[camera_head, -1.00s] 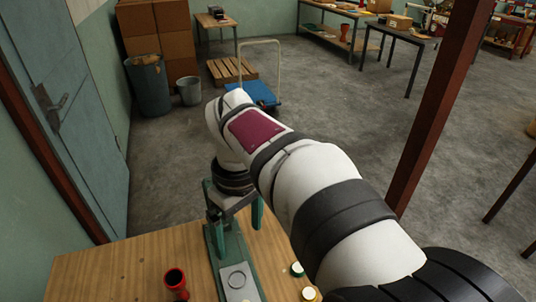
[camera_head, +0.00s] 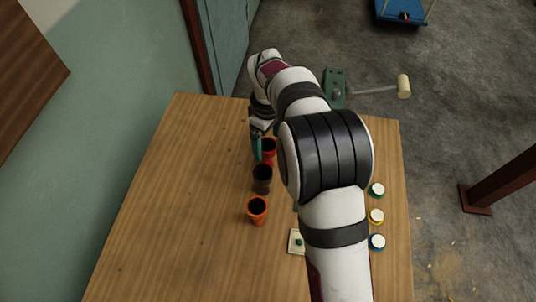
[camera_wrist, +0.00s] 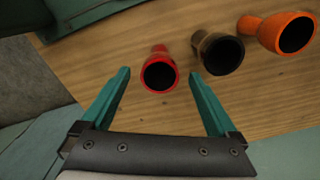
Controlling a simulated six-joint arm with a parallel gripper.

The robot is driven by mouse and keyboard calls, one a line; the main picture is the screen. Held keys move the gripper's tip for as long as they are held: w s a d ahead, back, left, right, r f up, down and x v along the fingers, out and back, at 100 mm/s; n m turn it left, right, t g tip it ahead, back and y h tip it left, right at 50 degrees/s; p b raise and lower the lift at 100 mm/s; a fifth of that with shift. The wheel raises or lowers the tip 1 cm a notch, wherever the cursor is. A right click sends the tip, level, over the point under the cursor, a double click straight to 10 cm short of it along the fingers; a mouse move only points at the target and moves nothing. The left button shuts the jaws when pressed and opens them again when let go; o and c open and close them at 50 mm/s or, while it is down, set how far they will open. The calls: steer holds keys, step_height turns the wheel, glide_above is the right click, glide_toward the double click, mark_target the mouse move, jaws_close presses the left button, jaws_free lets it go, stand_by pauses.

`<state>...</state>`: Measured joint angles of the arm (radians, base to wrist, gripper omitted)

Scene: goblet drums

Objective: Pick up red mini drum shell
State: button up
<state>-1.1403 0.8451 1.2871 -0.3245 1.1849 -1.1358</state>
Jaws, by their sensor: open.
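The red mini drum shell (camera_head: 269,146) stands on the wooden table, partly hidden behind my gripper in the head view. In the wrist view the red shell (camera_wrist: 159,73) shows its dark open mouth and a narrower foot behind it. My gripper (camera_head: 265,139) is open, with teal fingers. In the wrist view my gripper (camera_wrist: 160,76) has one finger on each side of the red shell, with visible gaps. I cannot tell whether the fingertips are down at the shell's height. Nothing is held.
A dark brown shell (camera_head: 262,178) and an orange shell (camera_head: 257,209) stand in line with the red one. The brown shell (camera_wrist: 218,54) is close to the right finger. Green, yellow and blue round pieces (camera_head: 376,216) lie at the right edge. The table's left side is clear.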

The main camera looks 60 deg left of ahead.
step_height(320, 180, down, 2)
steer(key=shift+f, duration=0.25)
jaws_close()
stand_by(0.3)
